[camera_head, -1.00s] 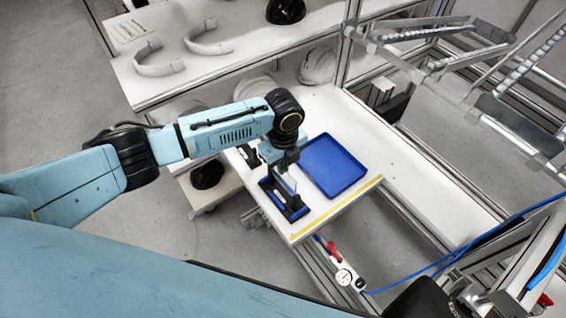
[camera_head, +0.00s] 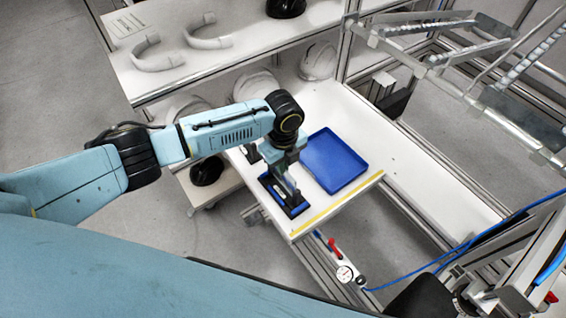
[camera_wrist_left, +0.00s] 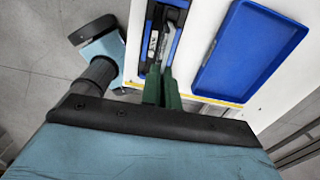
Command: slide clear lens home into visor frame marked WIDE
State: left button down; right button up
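The visor frame (camera_head: 293,209) is a black and blue holder standing on the white bench, below my left gripper. My left gripper (camera_head: 287,181) points down over it. A thin pale lens (camera_head: 292,186) shows at the fingertips, its lower edge at the frame; I cannot tell how deep it sits. In the left wrist view, the green fingers (camera_wrist_left: 161,92) are close together on the lens (camera_wrist_left: 168,40), next to the frame (camera_wrist_left: 153,48) with pale lettering too small to read. A second dark holder (camera_head: 249,153) is partly hidden behind my arm. My right gripper is out of view.
An empty blue tray (camera_head: 333,161) lies right of the frame, also large in the left wrist view (camera_wrist_left: 247,52). A yellow strip (camera_head: 338,205) marks the bench's front edge. White helmet shells (camera_head: 318,62) stand behind. The bench right of the tray is clear.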

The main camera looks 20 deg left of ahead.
pick_arm(q)
jog(key=shift+f+b, duration=0.7)
jog(key=shift+f, duration=0.4)
jog(key=c, duration=1.6)
grip_release()
notch_tip(320, 180, up, 13)
jog(key=shift+r, duration=0.2)
